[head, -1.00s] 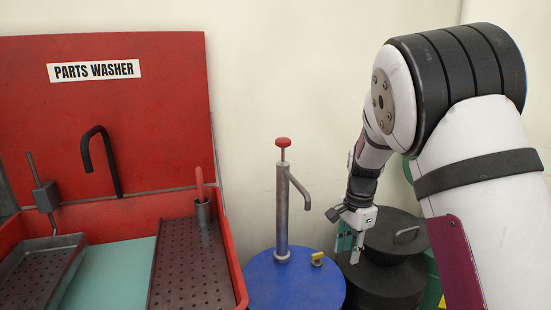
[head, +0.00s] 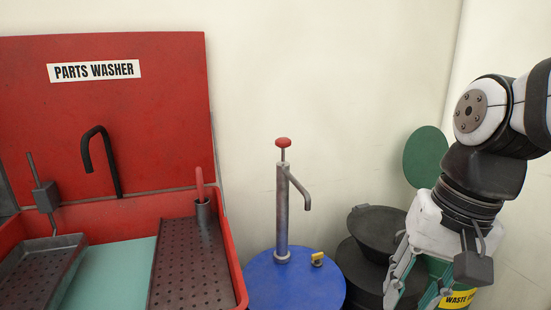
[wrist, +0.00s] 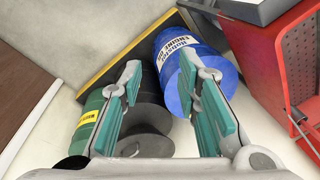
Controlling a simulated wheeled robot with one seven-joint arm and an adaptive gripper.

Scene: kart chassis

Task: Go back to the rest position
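My gripper (head: 410,296) is at the lower right of the head view, pointing down in front of the black lidded can and the green waste drum. In the wrist view my gripper (wrist: 160,75) has its two teal-padded fingers spread well apart. Nothing is between the pads. My arm is folded in at the right edge of the head view, and part of it is cut off by the frame.
A blue drum (head: 290,285) with a hand pump (head: 282,215) stands left of my gripper. The black can (head: 378,232) and green drum (wrist: 86,125) are close by. The red parts washer (head: 150,120) fills the left.

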